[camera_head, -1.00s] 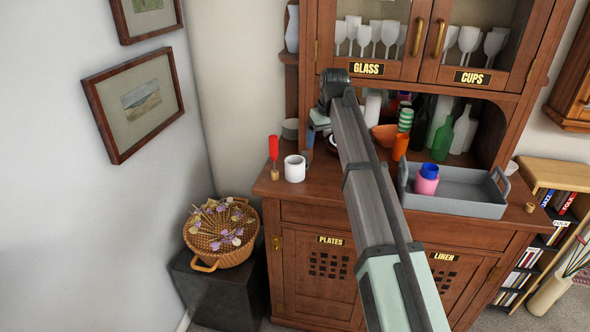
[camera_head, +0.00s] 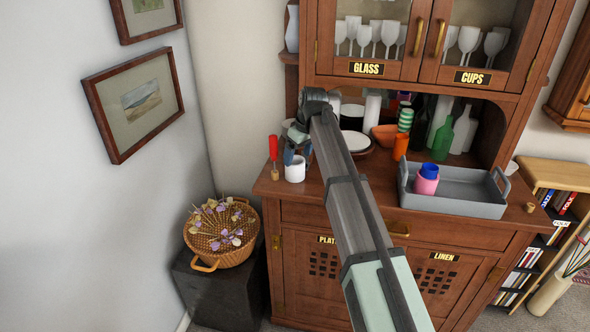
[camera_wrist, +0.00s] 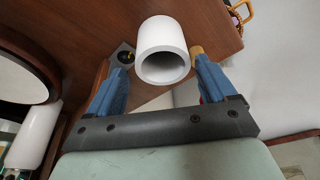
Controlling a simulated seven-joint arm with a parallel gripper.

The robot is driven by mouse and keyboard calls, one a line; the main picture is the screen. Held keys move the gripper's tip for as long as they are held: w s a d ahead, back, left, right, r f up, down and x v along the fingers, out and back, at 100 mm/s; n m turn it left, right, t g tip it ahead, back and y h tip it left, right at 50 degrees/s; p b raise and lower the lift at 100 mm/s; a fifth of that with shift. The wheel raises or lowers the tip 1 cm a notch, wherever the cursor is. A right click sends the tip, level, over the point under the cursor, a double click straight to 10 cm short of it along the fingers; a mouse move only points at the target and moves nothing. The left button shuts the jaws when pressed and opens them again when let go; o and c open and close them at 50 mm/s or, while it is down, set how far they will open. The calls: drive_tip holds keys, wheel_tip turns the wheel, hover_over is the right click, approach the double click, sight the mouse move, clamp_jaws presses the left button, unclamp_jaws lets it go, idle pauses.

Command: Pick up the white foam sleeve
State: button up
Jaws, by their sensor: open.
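The white foam sleeve (camera_wrist: 163,50) shows in the wrist view as a short hollow white cylinder, its open end facing my camera. I take it to be the white cup-like thing near the left end of the cabinet counter in the head view (camera_head: 295,172). My gripper (camera_wrist: 161,76) is open, its blue fingers to the left and right of the sleeve's open end, with gaps on both sides. Nothing is held. In the head view my gripper (camera_head: 298,150) is just above the sleeve and hides part of its top.
A red-handled thing (camera_head: 273,148) stands close left of the sleeve. White plates (camera_head: 352,146), an orange bowl (camera_head: 384,135) and bottles (camera_head: 442,140) stand behind to the right. A grey tray (camera_head: 460,205) holds a pink-and-blue cup (camera_head: 426,180). A wicker basket (camera_head: 220,250) is lower left.

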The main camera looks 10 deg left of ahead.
drive_tip(key=shift+x, duration=2.75)
drive_tip(key=shift+a, duration=0.2)
drive_tip(key=shift+c, duration=0.4)
drive_tip(key=c, duration=0.6)
